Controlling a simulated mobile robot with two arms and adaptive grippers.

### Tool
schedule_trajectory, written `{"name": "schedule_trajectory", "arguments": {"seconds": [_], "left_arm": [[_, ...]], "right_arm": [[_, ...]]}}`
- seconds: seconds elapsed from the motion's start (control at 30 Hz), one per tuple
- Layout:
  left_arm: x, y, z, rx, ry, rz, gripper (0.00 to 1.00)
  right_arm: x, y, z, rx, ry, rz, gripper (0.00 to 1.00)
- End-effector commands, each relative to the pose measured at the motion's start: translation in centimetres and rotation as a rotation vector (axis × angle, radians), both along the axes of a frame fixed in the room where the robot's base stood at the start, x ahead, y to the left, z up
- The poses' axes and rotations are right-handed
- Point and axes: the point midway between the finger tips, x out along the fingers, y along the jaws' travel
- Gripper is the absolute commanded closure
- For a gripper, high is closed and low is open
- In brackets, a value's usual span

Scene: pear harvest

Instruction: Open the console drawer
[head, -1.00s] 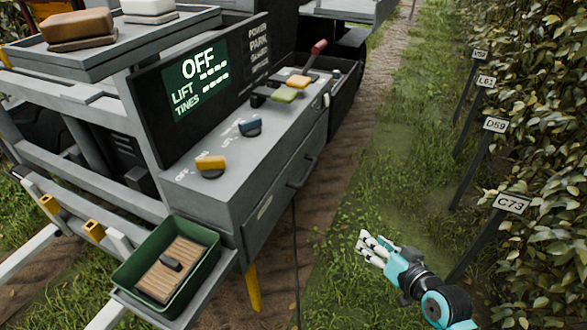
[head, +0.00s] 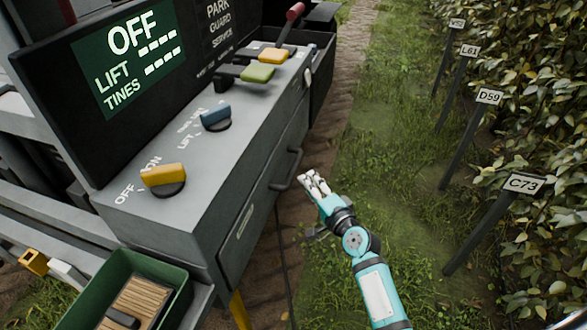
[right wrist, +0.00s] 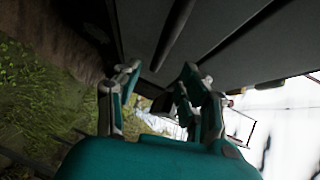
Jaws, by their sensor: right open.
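The grey console drawer (head: 245,222) is in the side of the console, with its front shut flush as far as I can see. Its dark bar handle (head: 291,170) stands out from the front. My right gripper (head: 313,180) is open and empty, just to the right of the handle and apart from it in the head view. In the right wrist view the two fingers of my right gripper (right wrist: 158,80) are spread, with a dark bar and grey panel beyond them. My left gripper is not in view.
The console top carries a yellow knob (head: 163,176), a blue knob (head: 215,116) and levers. Its screen (head: 130,60) reads OFF. A green bin (head: 172,297) holding a brush stands at lower left. Signposts and a hedge (head: 545,130) line the right; grass between is free.

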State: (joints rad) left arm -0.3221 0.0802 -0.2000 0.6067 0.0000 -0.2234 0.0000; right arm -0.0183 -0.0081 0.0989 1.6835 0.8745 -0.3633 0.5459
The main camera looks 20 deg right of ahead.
Motion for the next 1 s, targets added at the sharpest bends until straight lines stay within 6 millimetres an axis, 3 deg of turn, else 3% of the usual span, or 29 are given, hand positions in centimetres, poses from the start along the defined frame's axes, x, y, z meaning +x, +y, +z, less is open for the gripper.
{"name": "schedule_trajectory", "arguments": {"seconds": [0.23, 0.43, 0.87, 1.0], "left_arm": [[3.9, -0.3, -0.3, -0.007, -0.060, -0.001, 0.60], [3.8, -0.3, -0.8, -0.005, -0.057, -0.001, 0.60], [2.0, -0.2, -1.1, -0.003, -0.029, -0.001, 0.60], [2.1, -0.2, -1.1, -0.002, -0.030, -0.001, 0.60]], "right_arm": [[5.4, 1.0, -0.8, 0.000, -0.001, 0.001, 0.58], [8.1, 1.5, -1.2, -0.001, -0.001, 0.001, 0.58], [9.2, 1.7, -1.3, -0.002, 0.001, 0.001, 0.58], [9.2, 1.7, -1.3, -0.002, 0.001, 0.001, 0.74]]}}
